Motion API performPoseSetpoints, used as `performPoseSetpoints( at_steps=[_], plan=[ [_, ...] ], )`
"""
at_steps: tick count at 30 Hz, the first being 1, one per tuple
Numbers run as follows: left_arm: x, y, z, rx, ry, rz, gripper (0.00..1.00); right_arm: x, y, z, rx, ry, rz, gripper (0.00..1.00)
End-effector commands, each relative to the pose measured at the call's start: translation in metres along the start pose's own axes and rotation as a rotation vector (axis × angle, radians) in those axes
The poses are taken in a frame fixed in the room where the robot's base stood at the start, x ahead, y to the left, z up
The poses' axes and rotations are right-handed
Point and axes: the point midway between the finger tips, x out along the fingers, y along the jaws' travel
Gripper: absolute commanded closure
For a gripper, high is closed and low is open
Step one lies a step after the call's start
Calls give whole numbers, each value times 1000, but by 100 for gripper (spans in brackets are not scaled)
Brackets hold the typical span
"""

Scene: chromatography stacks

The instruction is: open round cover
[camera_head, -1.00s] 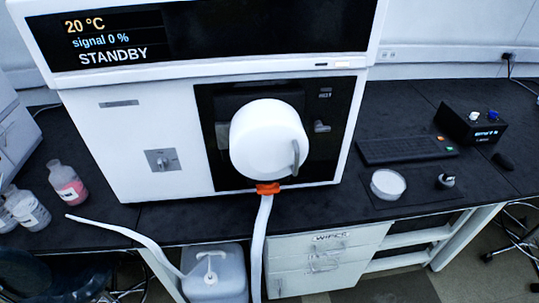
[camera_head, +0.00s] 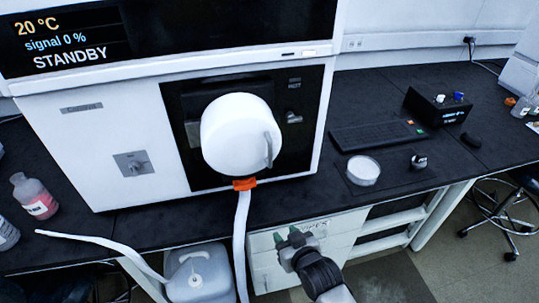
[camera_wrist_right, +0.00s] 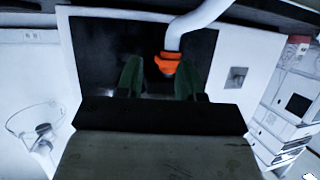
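The round cover (camera_head: 240,134) is a white drum with a grey curved handle (camera_head: 268,149) on its right side. It sits on the black front panel (camera_head: 306,98) of the white instrument and looks closed. An orange clip (camera_head: 244,184) and a white hose (camera_head: 241,230) are just below it. My right gripper (camera_head: 292,238) has green fingers and is low in front of the bench, below and right of the cover. In the right wrist view its fingers (camera_wrist_right: 159,78) are apart with nothing between them. That view shows the orange clip (camera_wrist_right: 167,63), but I cannot make out the cover. My left gripper is not in view.
The instrument's screen (camera_head: 66,40) reads STANDBY. A keyboard (camera_head: 378,135), a white dish (camera_head: 363,170) and a black box (camera_head: 437,105) stand on the bench to the right. A pink-liquid bottle (camera_head: 35,197) stands at left. A jug (camera_head: 197,272) is below the bench front.

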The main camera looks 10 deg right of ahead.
Motion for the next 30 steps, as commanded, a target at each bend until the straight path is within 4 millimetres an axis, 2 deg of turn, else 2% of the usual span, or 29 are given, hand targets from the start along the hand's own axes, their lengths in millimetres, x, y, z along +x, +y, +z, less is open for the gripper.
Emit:
performPoseSetpoints(
  at_steps=[1,3,6,9,12,16,30],
  plan=[
    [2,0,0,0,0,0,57,-12,-1,-44,0,91,-1,63],
    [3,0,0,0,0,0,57,-31,-1,-94,0,195,-1,63],
    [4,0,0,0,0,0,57,-59,-1,-145,0,308,-1,63],
    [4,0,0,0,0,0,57,-79,-2,-173,0,376,-1,63],
    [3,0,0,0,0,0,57,-87,-2,-186,0,406,-1,63],
    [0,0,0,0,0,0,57,-78,-1,-194,0,411,-1,63],
    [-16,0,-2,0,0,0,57,-4,-2,-225,0,409,-2,63]
  ],
)
